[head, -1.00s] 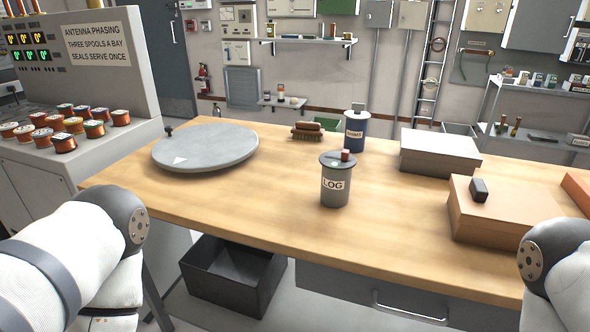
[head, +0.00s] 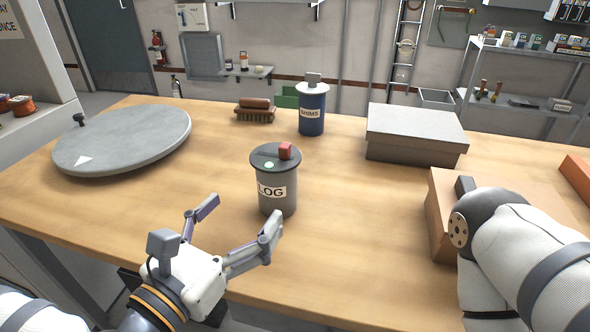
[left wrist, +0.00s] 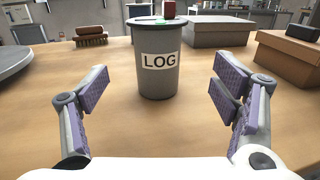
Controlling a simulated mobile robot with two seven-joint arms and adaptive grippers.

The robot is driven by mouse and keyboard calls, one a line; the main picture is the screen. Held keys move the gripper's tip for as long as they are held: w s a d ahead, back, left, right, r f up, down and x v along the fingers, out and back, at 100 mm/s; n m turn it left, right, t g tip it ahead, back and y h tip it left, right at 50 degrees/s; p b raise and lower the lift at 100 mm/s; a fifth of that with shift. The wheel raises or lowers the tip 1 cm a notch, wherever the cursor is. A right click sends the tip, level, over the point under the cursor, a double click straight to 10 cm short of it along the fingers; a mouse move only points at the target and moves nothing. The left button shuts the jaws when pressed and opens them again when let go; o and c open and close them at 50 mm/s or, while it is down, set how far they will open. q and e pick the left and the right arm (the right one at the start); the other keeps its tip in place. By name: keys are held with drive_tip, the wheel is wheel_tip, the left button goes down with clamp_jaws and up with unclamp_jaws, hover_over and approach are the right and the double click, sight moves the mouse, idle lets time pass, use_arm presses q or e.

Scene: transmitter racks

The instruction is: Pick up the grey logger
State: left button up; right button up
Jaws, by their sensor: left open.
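The grey logger (head: 276,190) is an upright grey cylinder with a wider lid, a white "LOG" label and a red block on top. It stands on the wooden table in the head view. In the left wrist view the logger (left wrist: 157,72) is centred ahead, beyond the fingertips. My left gripper (head: 240,220) is open and empty, just in front of the logger on its near left side, apart from it. Its purple-padded fingers also show in the left wrist view (left wrist: 157,90), one each side of the logger's line. My right gripper is out of view; only my right arm shows.
A blue "SHIMS" canister (head: 312,115) stands behind the logger. A brush (head: 255,112) lies behind left, a round grey disc (head: 125,140) far left. A grey box (head: 415,135) and a brown box (head: 445,220) stand right. The table around the logger is clear.

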sight(277, 171)
use_arm(q)
drive_tip(key=b+x, duration=0.1)
drive_tip(key=x, duration=1)
drive_tip(key=shift+w, duration=0.35)
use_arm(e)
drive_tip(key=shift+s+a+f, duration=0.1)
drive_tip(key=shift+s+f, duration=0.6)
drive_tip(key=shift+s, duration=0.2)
